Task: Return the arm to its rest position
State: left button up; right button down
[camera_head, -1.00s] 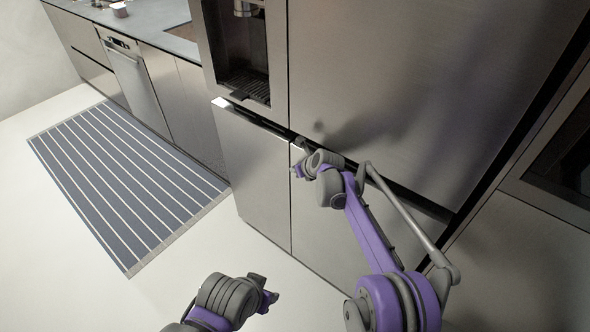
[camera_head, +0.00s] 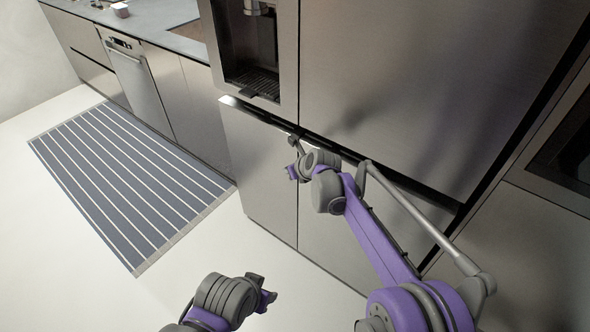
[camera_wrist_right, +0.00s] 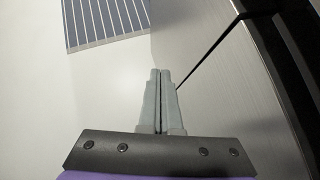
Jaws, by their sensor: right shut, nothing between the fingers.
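My right arm, purple and grey, reaches up across the head view toward the steel fridge front. Its gripper (camera_head: 296,160) is by the seam between the upper doors and the lower fronts. In the right wrist view the two grey fingers (camera_wrist_right: 160,100) lie together, shut and empty, with the fridge front to their right. I cannot tell whether they touch it. My left gripper (camera_head: 262,290) shows low in the head view, over the pale floor; its finger gap is too unclear to read.
The steel fridge (camera_head: 400,90) with a dispenser recess (camera_head: 250,50) fills the centre and right. A blue-grey striped runner (camera_head: 130,180) lies on the floor at left, beside the counter cabinets (camera_head: 180,90). A small cup (camera_head: 120,9) stands on the counter.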

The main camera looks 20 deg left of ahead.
jog(key=s+d+r+n+h+p, duration=0.1)
jog(key=s+d+r+n+p, duration=0.1)
jog(key=s+d+r+n, duration=0.45)
jog(key=s+d+r+n+h+p, duration=0.1)
jog(key=s+d+r+p, duration=0.15)
jog(key=d, duration=0.75)
jog(key=s+d+r+n+h+p, duration=0.1)
jog(key=s+d+r+n+p, duration=0.1)
jog(key=s+d+r+n, duration=0.45)
pick_arm(q)
notch_tip(320, 180, up, 14)
jog(key=w+p, duration=0.2)
jog(key=p, duration=0.3)
jog(key=shift+f+t+p, duration=0.2)
jog(key=shift+t+p, duration=0.1)
jog(key=shift+p, duration=0.05)
pick_arm(e)
jog(key=s+d+f+n+h, duration=0.2)
jog(key=s+d+n+h, duration=0.2)
jog(key=s+d+n, duration=0.7)
jog(key=s+d, duration=0.8)
jog(key=d, duration=0.1)
jog(key=shift+f, duration=0.2)
pick_arm(q)
jog(key=shift+a, duration=0.1)
pick_arm(e)
jog(key=shift+s, duration=0.1)
